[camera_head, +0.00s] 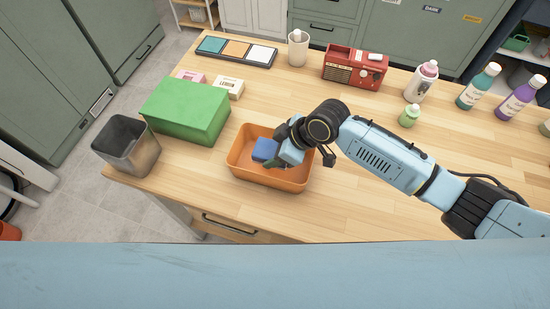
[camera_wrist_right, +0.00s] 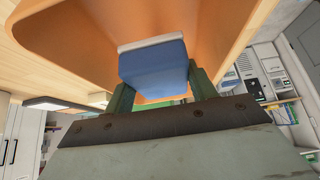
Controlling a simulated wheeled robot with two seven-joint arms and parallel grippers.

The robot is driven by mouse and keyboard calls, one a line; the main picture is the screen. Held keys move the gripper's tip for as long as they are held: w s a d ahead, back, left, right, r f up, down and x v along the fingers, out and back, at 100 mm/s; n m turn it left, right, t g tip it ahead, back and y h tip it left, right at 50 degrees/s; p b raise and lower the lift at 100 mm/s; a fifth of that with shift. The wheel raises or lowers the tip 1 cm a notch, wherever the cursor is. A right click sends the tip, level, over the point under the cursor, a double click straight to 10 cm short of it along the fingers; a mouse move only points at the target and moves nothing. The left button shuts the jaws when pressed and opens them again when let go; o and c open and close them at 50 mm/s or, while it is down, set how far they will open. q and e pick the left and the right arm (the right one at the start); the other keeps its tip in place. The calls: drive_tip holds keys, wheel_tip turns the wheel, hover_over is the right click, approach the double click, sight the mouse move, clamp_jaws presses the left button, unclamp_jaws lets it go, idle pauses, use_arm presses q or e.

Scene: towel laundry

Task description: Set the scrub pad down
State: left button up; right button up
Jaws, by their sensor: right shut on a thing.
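The scrub pad (camera_head: 265,149) is a blue block with a white layer. It also shows in the right wrist view (camera_wrist_right: 153,62), between the two dark green fingers. My right gripper (camera_head: 272,160) is shut on it, over the orange tray (camera_head: 270,179). The tray also fills the top of the right wrist view (camera_wrist_right: 75,35). I cannot tell whether the pad touches the tray floor. The gripper and wrist hide the tray's right back part. My left gripper is not in view.
A green box (camera_head: 185,110) stands left of the tray, with a grey bin (camera_head: 126,146) beyond it at the table corner. Small soap boxes (camera_head: 228,88), a red radio (camera_head: 354,68) and several bottles (camera_head: 421,82) stand behind. The wooden table (camera_head: 370,215) is clear to the right.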

drive_tip(key=shift+f, duration=2.4)
drive_tip(key=shift+f, duration=0.15)
drive_tip(key=o, duration=1)
drive_tip(key=shift+r, duration=0.25)
drive_tip(key=v, duration=1.2)
